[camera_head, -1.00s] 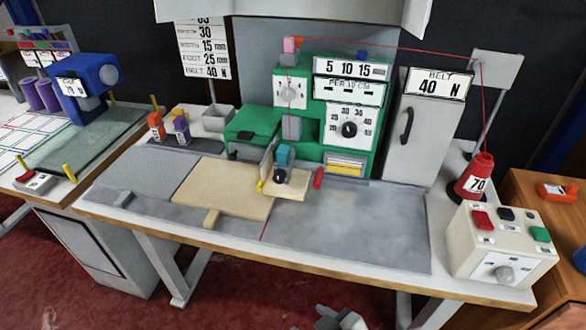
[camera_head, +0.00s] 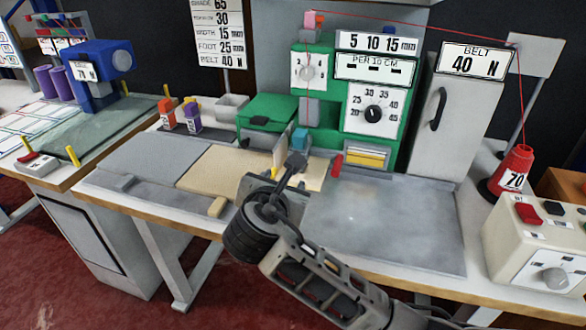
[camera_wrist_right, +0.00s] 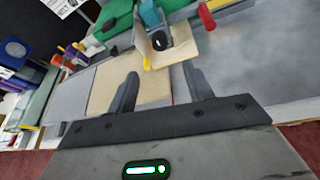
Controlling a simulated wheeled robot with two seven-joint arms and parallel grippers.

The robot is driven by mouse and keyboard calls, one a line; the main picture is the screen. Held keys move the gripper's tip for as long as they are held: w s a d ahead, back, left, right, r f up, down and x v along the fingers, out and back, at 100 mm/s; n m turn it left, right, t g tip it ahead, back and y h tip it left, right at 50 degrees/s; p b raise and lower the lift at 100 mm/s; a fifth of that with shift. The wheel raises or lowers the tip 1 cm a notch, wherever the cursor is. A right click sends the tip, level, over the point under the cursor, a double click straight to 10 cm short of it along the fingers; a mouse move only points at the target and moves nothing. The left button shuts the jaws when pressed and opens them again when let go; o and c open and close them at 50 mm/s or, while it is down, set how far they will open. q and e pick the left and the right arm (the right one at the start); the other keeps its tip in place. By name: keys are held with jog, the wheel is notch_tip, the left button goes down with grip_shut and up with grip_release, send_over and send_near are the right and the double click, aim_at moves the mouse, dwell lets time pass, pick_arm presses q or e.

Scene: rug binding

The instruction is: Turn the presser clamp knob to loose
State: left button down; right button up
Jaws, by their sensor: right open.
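The presser clamp is a teal block (camera_head: 300,138) at the front of the green machine (camera_head: 270,112). Its black knob (camera_wrist_right: 159,42) shows in the right wrist view above a light tan plate. In the head view my right gripper covers the knob's place. My left gripper is out of view.
A red lever (camera_head: 337,165) stands just right of the clamp. A red thread runs from the machine top to the red cone (camera_head: 514,168). A control box (camera_head: 535,245) stands at the right. The grey bed (camera_head: 400,220) right of the clamp is clear.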

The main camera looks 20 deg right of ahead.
jog(key=b+x, duration=0.1)
jog(key=x, duration=1.2)
jog(key=shift+b, duration=0.3)
jog(key=shift+a, duration=0.1)
jog(key=c, duration=1)
